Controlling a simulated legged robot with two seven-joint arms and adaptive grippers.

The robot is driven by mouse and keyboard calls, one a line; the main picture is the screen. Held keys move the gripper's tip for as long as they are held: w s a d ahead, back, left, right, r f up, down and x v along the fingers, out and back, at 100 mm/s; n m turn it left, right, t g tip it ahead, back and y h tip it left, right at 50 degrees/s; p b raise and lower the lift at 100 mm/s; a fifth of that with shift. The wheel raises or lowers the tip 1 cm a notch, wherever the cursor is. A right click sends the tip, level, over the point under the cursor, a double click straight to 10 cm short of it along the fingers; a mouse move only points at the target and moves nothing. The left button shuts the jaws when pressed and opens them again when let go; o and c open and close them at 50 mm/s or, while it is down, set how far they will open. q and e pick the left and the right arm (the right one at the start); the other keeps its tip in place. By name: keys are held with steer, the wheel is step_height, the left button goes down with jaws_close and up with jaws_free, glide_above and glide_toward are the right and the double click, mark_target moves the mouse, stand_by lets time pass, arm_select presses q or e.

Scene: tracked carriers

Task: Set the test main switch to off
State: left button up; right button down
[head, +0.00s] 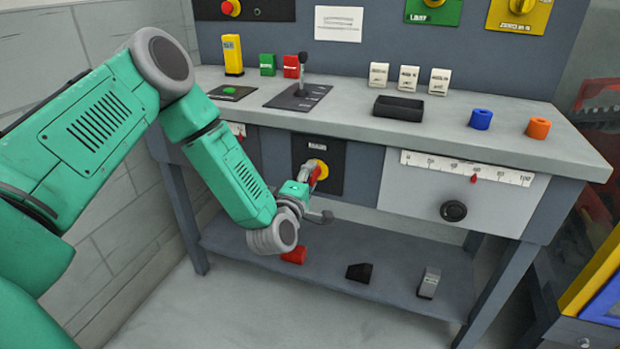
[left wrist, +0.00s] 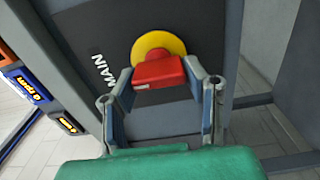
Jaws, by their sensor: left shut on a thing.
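The main switch is a red handle (head: 316,174) on a yellow disc (head: 322,169), mounted on a black plate (head: 333,152) on the bench's front. In the left wrist view the red handle (left wrist: 159,72) sits before the yellow disc (left wrist: 157,44), and the plate reads "MAIN". My left gripper (head: 308,178) is at the switch. In the left wrist view its two fingers (left wrist: 162,82) stand on either side of the red handle and are shut on it. The gripper partly hides the handle in the head view. My right gripper is not in view.
A slider panel with a black knob (head: 453,211) is right of the switch. Above, the bench top (head: 350,120) holds a lever (head: 303,70), a black tray (head: 398,107) and several blocks.

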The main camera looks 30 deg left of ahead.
arm_select(q)
steer(key=shift+s+d+f, duration=0.1)
steer(key=shift+f, duration=0.2)
steer(key=o, duration=1.1)
steer(key=shift+o, duration=0.2)
steer(key=shift+r, duration=0.15)
steer(key=shift+s, duration=0.1)
steer(key=v, duration=1.1)
steer(key=shift+s, duration=0.25)
